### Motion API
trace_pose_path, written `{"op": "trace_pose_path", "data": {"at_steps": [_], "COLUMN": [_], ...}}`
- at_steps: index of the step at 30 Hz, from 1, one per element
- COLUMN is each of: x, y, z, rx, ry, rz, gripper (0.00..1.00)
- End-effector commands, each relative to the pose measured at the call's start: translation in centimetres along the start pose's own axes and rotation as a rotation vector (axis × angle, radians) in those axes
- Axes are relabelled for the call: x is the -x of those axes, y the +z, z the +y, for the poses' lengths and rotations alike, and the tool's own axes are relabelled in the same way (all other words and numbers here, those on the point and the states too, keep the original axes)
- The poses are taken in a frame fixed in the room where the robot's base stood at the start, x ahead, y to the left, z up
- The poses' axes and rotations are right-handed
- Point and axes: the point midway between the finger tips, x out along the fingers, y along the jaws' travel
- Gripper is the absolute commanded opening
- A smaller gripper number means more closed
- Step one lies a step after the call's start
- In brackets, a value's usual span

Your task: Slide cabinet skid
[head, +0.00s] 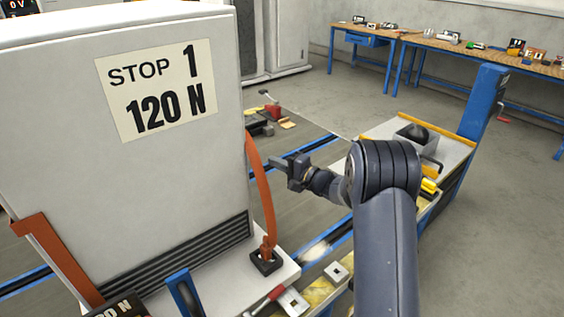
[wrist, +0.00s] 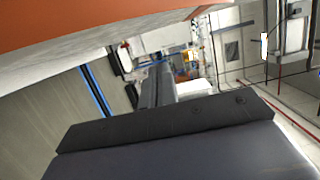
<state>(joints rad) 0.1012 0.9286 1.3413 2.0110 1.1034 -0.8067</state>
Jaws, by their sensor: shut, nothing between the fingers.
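The white cabinet (head: 60,140), labelled "STOP 1" and "120 N", stands upright at the left in the head view. It rests on a pale skid base (head: 286,270). A curved orange band (head: 264,190) runs down its right side to a black bracket on the base. My gripper (head: 275,165) is shut and empty, pointing left just right of the band; whether it touches cannot be told. In the wrist view an orange edge (wrist: 110,22) and a pale surface cross the top, close to the camera.
Blue-edged floor rails (head: 325,240) run beside the skid. A low bench (head: 450,150) with a dark-topped box and yellow items stands right of my arm. Wooden worktables (head: 480,55) line the back. Red and dark tools (head: 268,112) lie behind the cabinet. Open floor lies beyond.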

Motion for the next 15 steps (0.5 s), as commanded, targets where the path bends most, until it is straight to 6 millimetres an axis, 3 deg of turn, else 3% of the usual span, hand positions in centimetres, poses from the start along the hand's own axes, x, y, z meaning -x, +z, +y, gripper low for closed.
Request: {"op": "trace_pose_path", "data": {"at_steps": [8,15], "x": [-6.0,-6.6], "y": [0.1,3.2], "z": [-0.2,-0.1], "rx": [-0.001,-0.002], "ry": [0.000,0.001], "rz": [-0.003,-0.001], "gripper": [0.00,0.00]}}
